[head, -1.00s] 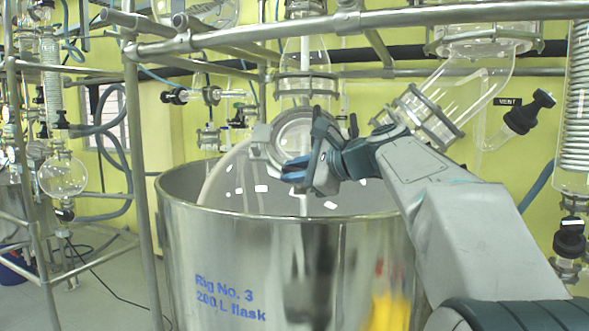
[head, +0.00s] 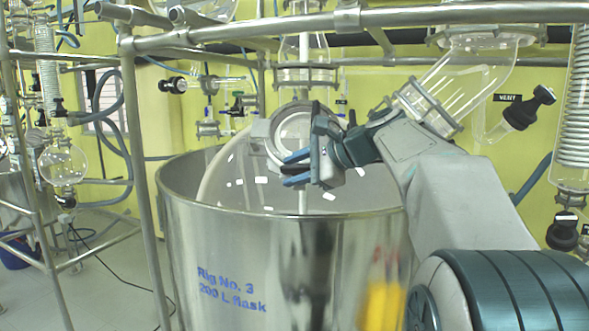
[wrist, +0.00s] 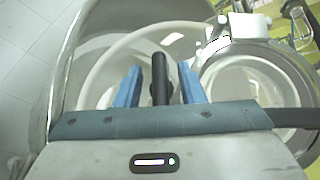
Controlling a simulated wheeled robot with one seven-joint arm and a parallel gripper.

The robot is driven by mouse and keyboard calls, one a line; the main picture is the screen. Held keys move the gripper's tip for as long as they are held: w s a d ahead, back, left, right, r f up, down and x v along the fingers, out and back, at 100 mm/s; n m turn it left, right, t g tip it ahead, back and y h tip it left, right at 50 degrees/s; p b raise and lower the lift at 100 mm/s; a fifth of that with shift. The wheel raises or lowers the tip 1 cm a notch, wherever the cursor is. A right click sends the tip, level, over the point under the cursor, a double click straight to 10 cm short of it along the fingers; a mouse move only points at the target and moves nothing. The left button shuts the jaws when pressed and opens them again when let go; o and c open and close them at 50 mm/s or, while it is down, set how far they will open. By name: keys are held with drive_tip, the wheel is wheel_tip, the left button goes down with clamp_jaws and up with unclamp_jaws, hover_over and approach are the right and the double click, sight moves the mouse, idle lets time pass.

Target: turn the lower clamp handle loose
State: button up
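In the wrist view, a dark upright handle (wrist: 160,78) stands between my two blue fingertips, with a gap on each side. I take it for the clamp handle; its lower end is hidden by my gripper body. My gripper (wrist: 158,88) is open around it and not closed on it. In the head view, my gripper (head: 290,168) reaches in above the steel vessel, its blue fingers apart, in front of the glass flask's round port (head: 290,125). The port ring also shows right of the fingers in the wrist view (wrist: 262,85).
The steel vessel (head: 225,235), labelled Rig No. 3, has its rim just below my gripper. Metal frame tubes (head: 420,17) cross above. A slanted glass neck (head: 430,100) and a VENT valve (head: 522,112) stand to the right. The floor at the left has free room.

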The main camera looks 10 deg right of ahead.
drive_tip(key=shift+a+r, duration=0.1)
drive_tip(key=b+v, duration=0.1)
drive_tip(key=v, duration=1.2)
drive_tip(key=shift+s+d, duration=0.25)
drive_tip(key=shift+s, duration=0.05)
drive_tip(key=shift+r, duration=0.1)
